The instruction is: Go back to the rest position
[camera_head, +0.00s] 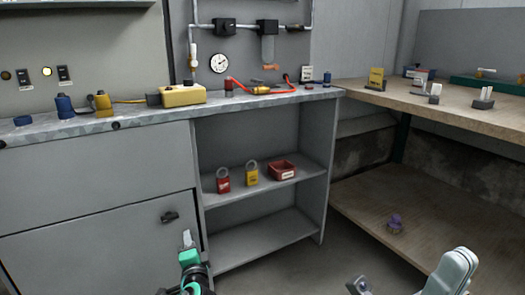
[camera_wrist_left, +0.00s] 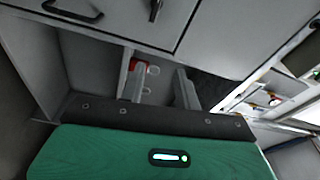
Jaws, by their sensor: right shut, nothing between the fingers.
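My left gripper (camera_head: 188,242) is low in the head view, in front of the grey cabinet. Its green body fills the bottom of the left wrist view, where its two fingers (camera_wrist_left: 161,88) stand apart with nothing between them. My right gripper (camera_head: 360,286) shows only in part at the bottom edge of the head view, beside a pale link of my arm. It is shut and empty, and most of it is cut off by the frame.
The grey cabinet (camera_head: 95,185) has a worktop with a yellow box (camera_head: 182,95). Its open shelf holds a red padlock (camera_head: 223,180), a yellow padlock (camera_head: 251,173) and a red tray (camera_head: 283,170). A wooden bench (camera_head: 450,112) stands right, with a purple object (camera_head: 395,223) on its lower shelf.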

